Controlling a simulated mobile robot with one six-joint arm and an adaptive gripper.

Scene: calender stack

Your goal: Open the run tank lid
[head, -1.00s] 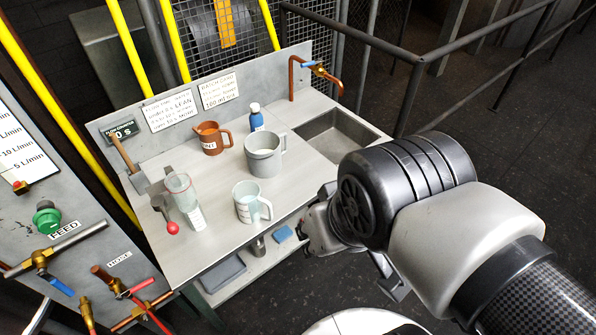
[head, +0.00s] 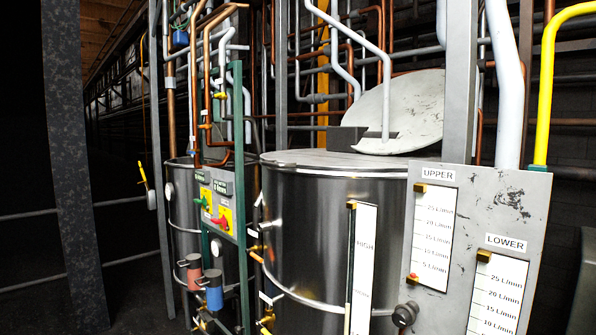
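A large dark steel tank (head: 320,225) stands in the middle of the head view. A flat grey cover (head: 320,160) lies across its top. A pale grey, rounded lid panel (head: 405,110) is tilted up at the back right of that top. A second, smaller-looking tank (head: 182,215) stands behind at the left, its top partly hidden by pipes. No label shows which of them is the run tank. My gripper is out of view.
A panel with UPPER and LOWER flow scales (head: 478,250) stands in front at the right. A green frame holds valves, small signs (head: 222,210) and red and blue cups (head: 213,290). Pipes crowd above the tanks. Railings (head: 125,260) and a grey post (head: 75,170) stand left.

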